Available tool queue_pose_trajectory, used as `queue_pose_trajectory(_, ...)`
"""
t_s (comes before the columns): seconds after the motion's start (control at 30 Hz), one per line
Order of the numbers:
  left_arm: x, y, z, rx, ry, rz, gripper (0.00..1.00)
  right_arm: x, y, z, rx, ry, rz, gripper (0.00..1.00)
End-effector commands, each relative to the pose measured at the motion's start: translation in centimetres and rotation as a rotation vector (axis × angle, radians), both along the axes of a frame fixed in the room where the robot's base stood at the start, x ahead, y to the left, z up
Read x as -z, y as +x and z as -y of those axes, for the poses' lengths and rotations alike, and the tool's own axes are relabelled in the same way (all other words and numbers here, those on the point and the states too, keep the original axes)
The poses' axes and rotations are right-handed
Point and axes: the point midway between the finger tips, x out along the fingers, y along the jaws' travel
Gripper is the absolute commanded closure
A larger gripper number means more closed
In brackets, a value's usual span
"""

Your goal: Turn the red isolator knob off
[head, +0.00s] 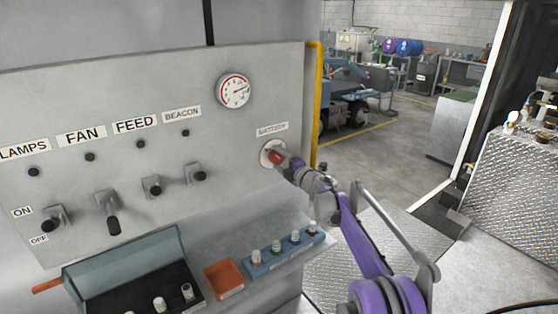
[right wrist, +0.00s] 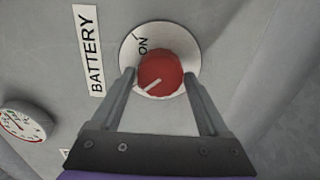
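The red isolator knob (head: 276,157) sits on a round pale plate at the right side of the grey panel, under a small label. In the right wrist view the knob (right wrist: 160,73) has a white pointer line, and its plate (right wrist: 187,48) shows the word ON. The label beside it reads BATTERY (right wrist: 89,52). My right gripper (head: 290,163) is at the knob. In the right wrist view its two fingers (right wrist: 160,82) are apart, one on each side of the knob; whether they touch it I cannot tell. My left gripper is not in view.
A round gauge (head: 235,91) is above the knob. Several toggle switches (head: 108,212) under LAMPS, FAN, FEED and BEACON labels are to the left. A blue rack (head: 284,258) with small bottles, an orange tray (head: 223,279) and an open box (head: 128,262) are below. A yellow pipe (head: 316,105) runs along the panel's right edge.

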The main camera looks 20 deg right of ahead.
Motion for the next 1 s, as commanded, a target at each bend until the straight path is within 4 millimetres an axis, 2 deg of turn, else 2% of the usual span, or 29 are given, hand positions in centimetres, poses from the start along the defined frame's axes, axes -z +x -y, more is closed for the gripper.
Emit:
queue_pose_trajectory(0.03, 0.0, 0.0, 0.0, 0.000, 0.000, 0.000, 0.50, 0.0, 0.0, 0.0, 0.000, 0.001, 0.000, 0.11)
queue_pose_trajectory(0.1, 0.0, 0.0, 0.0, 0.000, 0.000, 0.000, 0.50, 0.0, 0.0, 0.0, 0.000, 0.001, 0.000, 0.03)
queue_pose_trajectory(0.47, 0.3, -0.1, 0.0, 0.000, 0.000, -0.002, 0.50, 0.0, -0.5, 0.2, 0.001, 0.003, -0.001, 0.03)
queue_pose_trajectory(0.57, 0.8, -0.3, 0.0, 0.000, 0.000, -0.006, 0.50, 0.1, -1.7, 0.7, 0.002, 0.002, -0.002, 0.03)
queue_pose_trajectory(0.8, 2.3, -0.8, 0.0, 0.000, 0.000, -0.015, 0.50, 0.3, -6.1, 2.3, 0.003, 0.002, -0.002, 0.03)
queue_pose_trajectory(1.0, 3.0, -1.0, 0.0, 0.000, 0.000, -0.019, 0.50, 0.1, -9.1, 3.4, 0.002, 0.002, -0.002, 0.03)
